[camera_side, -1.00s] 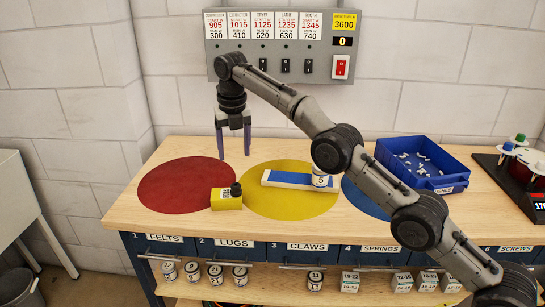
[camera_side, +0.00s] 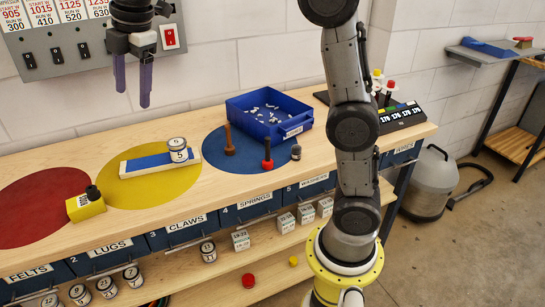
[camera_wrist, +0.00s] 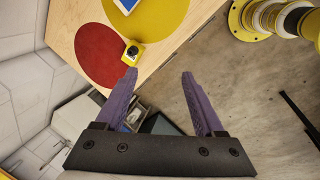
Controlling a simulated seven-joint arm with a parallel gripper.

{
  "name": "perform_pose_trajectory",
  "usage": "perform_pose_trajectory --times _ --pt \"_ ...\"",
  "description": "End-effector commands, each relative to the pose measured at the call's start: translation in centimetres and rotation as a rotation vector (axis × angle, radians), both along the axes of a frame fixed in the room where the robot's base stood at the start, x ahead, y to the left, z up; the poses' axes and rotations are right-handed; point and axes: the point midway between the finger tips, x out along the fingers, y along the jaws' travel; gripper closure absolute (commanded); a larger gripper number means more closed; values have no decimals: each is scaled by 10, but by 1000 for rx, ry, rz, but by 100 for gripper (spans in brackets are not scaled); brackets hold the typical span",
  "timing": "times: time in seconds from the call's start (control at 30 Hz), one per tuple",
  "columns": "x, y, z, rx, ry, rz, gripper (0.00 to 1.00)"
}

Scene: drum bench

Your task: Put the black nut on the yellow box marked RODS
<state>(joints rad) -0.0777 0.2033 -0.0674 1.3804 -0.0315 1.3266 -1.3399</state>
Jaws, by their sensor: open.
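A small yellow box (camera_side: 86,208) stands on the bench where the red and yellow discs meet. Its marking is too small to read. The box (camera_wrist: 137,60) and the black piece (camera_wrist: 132,49) also show at the top of the wrist view. A small dark grey piece (camera_side: 296,152) stands at the right edge of the blue disc. I cannot tell which dark piece is the black nut. My gripper (camera_side: 132,84) is open and empty, high above the bench. Its purple fingers (camera_wrist: 158,76) are wide apart, clear of the box.
A white block with a blue top (camera_side: 148,164) bears a round tin marked 5 (camera_side: 178,150) on the yellow disc. The red disc (camera_side: 40,207) is bare.

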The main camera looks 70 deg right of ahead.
Motion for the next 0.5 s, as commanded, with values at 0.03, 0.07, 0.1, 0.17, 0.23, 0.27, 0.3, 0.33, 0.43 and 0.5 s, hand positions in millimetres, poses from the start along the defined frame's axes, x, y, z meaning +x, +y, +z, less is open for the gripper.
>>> perform_pose_trajectory --times 0.03,0.07,0.1,0.17,0.23,0.27,0.3,0.33,0.43,0.5 --pt "-25 -4 3 32 -16 -96 29" --pt "-38 -6 3 53 -26 -154 29" --pt "-55 -9 2 81 -38 -232 29" --pt "-81 -12 -2 126 -56 -351 29" --pt "-111 -16 -10 179 -74 -486 29" --pt "-124 -17 -14 202 -82 -545 29" --pt "-142 -19 -21 234 -92 -623 29" --pt "-154 -20 -26 258 -100 -681 29" --pt "-195 -24 -49 342 -124 -871 29" --pt "-221 -25 -66 399 -138 -992 29"
